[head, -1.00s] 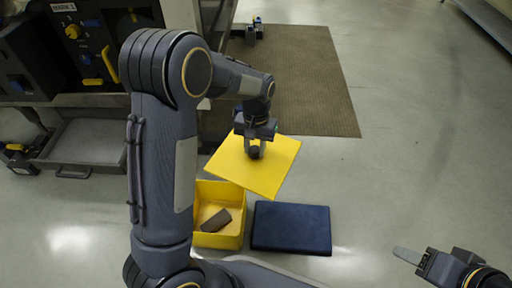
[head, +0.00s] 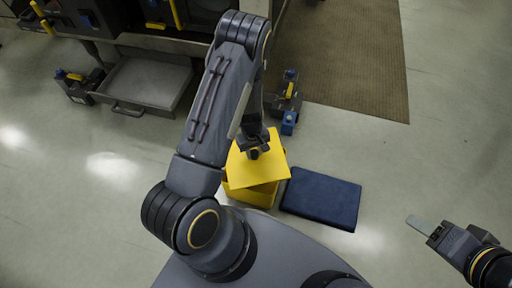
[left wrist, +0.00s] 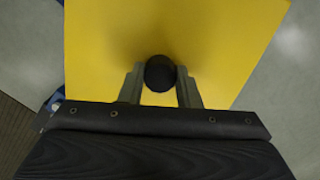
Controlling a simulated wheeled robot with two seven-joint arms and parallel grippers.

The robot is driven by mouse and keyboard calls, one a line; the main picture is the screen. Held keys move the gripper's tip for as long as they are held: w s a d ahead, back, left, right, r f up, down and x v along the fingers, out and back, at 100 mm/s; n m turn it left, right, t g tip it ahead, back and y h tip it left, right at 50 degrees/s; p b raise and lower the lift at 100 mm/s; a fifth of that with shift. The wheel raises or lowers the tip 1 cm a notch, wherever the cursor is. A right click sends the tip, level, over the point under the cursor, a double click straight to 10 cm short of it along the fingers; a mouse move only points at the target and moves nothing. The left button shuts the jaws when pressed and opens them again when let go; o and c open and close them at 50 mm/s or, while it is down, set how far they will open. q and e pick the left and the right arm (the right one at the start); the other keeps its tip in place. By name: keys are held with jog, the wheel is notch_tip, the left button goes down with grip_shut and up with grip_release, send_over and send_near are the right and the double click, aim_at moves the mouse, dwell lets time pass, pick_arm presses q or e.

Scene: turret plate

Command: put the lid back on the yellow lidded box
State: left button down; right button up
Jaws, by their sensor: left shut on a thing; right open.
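The yellow lid (head: 268,166) is a flat square plate with a dark round knob, which shows in the left wrist view (left wrist: 160,73). My left gripper (head: 254,153) is shut on that knob and holds the lid over the yellow box (head: 250,195). The lid looks turned relative to the box and covers most of its opening; the box's front wall shows below it. I cannot tell whether the lid touches the rim. The box's inside is hidden. My right gripper (head: 432,226) is open and empty at the lower right, away from the box.
A dark blue flat pad (head: 321,198) lies on the floor just right of the box. A grey open drawer (head: 150,84) and a machine stand at upper left. A brown mat (head: 345,55) lies behind. The floor at right is clear.

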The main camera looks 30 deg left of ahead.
pick_arm(q)
jog(key=shift+f+b, duration=2)
jog(key=shift+f, duration=0.75)
jog(key=shift+f, duration=0.1)
jog(key=c, duration=0.5)
grip_release()
jog(key=shift+r+p, duration=2.7)
jog(key=shift+r, duration=0.85)
